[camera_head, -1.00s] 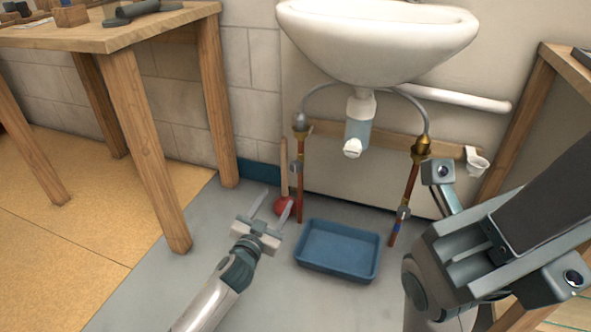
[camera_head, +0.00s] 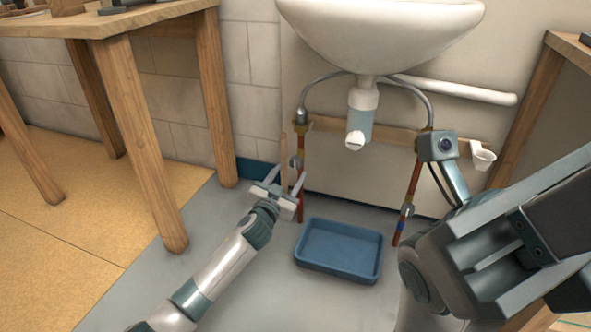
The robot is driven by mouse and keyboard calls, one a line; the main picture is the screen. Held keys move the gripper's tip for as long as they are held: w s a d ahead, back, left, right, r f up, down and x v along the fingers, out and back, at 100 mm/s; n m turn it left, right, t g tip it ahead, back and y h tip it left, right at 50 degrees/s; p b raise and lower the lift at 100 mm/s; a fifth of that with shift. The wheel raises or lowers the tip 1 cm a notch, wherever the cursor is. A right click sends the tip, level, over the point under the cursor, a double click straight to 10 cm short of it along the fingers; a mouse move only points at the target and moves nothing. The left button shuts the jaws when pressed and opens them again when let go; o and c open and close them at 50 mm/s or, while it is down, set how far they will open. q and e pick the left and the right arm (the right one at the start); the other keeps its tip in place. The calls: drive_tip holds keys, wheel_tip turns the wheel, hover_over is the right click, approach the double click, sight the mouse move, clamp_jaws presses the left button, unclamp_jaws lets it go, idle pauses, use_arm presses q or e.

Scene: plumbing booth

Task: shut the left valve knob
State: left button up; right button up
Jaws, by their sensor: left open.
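The left valve knob (camera_head: 297,161) is a small grey fitting on the left copper pipe under the sink. My left gripper (camera_head: 290,174) is open, its two pale fingers pointing up and away towards that pipe. The fingertips show just below and around the knob in the picture; I cannot tell whether they touch it. Nothing shows between the fingers as held. The right valve (camera_head: 407,210) is on the right copper pipe.
A white sink (camera_head: 385,30) with a drain trap (camera_head: 361,118) hangs above. A blue tray (camera_head: 340,250) lies on the floor between the pipes. A plunger's wooden handle (camera_head: 284,158) stands beside the left pipe. A wooden table (camera_head: 130,100) is at left. Floor around the tray is clear.

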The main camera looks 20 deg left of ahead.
sight(295, 165)
use_arm(q)
drive_tip(key=w+b, duration=0.2)
drive_tip(key=w, duration=0.2)
drive_tip(key=shift+w+d+f, duration=0.1)
drive_tip(key=shift+w, duration=0.2)
drive_tip(key=shift+w+b, duration=0.3)
drive_tip(key=shift+w, duration=0.4)
drive_tip(key=shift+c, duration=0.4)
drive_tip(key=c, duration=1)
